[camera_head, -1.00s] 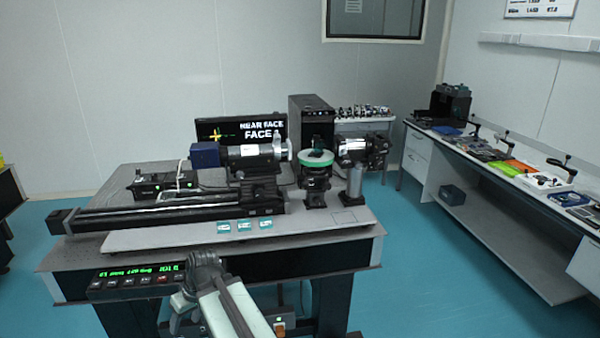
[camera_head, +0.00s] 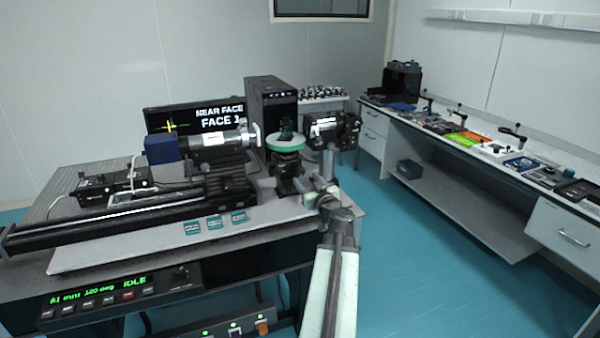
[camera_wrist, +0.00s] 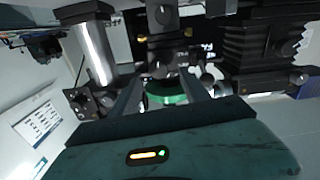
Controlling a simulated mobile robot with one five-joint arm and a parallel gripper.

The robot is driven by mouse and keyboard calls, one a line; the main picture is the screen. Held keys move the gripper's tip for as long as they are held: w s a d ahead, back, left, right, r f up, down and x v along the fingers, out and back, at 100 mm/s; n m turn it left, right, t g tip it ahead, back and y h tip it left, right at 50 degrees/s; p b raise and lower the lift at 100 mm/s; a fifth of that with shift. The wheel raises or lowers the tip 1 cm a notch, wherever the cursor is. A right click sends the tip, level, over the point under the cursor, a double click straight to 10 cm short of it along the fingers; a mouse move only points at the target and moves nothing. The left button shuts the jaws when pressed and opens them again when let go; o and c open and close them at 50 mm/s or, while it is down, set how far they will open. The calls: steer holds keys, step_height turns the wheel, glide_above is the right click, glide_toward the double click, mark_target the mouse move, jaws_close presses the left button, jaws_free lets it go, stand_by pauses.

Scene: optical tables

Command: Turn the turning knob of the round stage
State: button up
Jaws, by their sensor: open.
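The round stage (camera_head: 286,145) has a green rim and a dark piece on top. It stands on a black mount on the table, near the right end. Its green part also shows in the wrist view (camera_wrist: 166,92), between my fingers. I cannot pick out its turning knob with certainty. My gripper (camera_head: 318,186) is in front of and slightly right of the stage's mount, at the table's right end. In the wrist view my gripper (camera_wrist: 163,88) is open, with its fingers apart on either side of the green part. I cannot tell if it touches anything.
A lens-like device (camera_head: 335,127) on a silver post stands right of the stage. A cylindrical device (camera_head: 222,140) is on the left. Teal cards (camera_head: 215,222) lie on the front plate. A green-lit panel (camera_head: 110,288) is below. Free floor lies right.

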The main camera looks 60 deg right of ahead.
mark_target(301, 172)
steer(key=x, duration=0.7)
steer(key=shift+d, duration=0.25)
steer(key=shift+a, duration=0.1)
jaws_close()
steer(key=shift+m, duration=0.9)
